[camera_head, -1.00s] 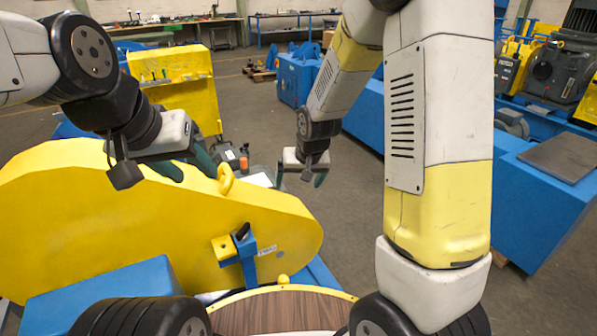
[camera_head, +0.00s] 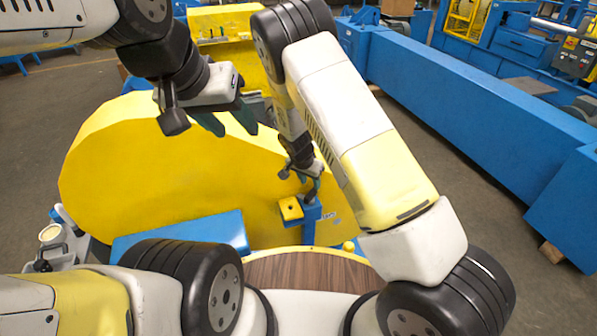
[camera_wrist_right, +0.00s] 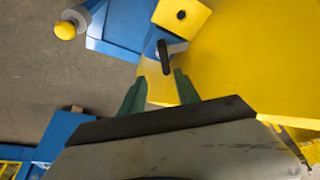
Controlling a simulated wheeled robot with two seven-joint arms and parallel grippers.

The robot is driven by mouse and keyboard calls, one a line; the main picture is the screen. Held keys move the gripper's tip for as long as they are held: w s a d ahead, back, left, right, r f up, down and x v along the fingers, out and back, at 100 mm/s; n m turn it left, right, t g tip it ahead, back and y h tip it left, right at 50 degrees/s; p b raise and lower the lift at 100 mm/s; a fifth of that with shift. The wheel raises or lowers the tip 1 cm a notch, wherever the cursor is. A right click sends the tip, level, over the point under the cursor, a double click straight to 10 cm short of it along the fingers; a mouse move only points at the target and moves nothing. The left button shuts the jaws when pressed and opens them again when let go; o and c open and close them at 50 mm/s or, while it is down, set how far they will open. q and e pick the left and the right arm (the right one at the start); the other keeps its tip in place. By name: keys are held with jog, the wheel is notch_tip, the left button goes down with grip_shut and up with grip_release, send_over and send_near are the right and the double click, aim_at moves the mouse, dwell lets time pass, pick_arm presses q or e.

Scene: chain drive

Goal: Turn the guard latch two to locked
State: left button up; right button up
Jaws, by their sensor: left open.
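The yellow chain guard (camera_head: 150,170) carries one visible latch on its near right side: a blue bracket (camera_head: 309,228) beside a yellow block (camera_head: 290,209). I cannot read a number on it. In the right wrist view, the latch's dark handle (camera_wrist_right: 164,58) stands out from the blue bracket (camera_wrist_right: 122,28), beside the yellow block (camera_wrist_right: 184,14). My right gripper (camera_head: 306,188) is at the latch. In its wrist view, its open fingers (camera_wrist_right: 160,80) are either side of the handle's end, with no clear contact. My left gripper (camera_head: 233,122) is open and empty above the guard.
A wooden-topped round surface (camera_head: 305,273) lies at the front. A yellow knob (camera_head: 349,246) is right of the latch and also shows in the wrist view (camera_wrist_right: 65,30). A long blue beam (camera_head: 480,110) runs along the right, with open floor beside it.

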aim_at(311, 193)
jog(key=shift+w+a+f, duration=0.2)
jog(key=shift+a+f, duration=0.3)
jog(key=shift+f, duration=0.2)
jog(key=x, duration=0.7)
jog(key=shift+w+f, duration=0.15)
jog(key=shift+f, duration=0.1)
jog(key=shift+c, duration=0.5)
grip_shut()
